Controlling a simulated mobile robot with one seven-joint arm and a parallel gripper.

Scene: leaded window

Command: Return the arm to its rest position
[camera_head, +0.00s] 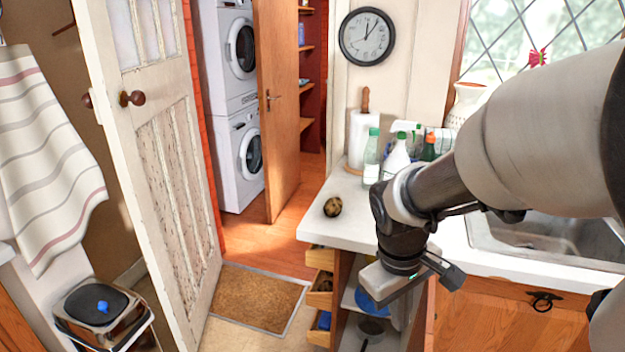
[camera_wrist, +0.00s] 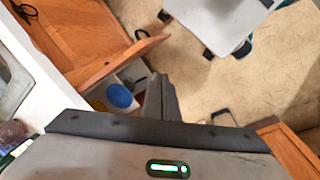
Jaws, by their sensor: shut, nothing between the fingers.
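My arm reaches in from the right edge of the head view over the counter and bends down at the wrist. My gripper (camera_head: 388,284) hangs in front of the counter's front edge, beside an open cupboard.
The white counter (camera_head: 340,222) holds a dark round object (camera_head: 333,207), spray bottles (camera_head: 397,158) and a paper roll (camera_head: 362,138). An open cupboard door (camera_wrist: 125,62) and a blue bowl (camera_wrist: 119,95) are close to my gripper. Open floor (camera_wrist: 270,70) lies beyond.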

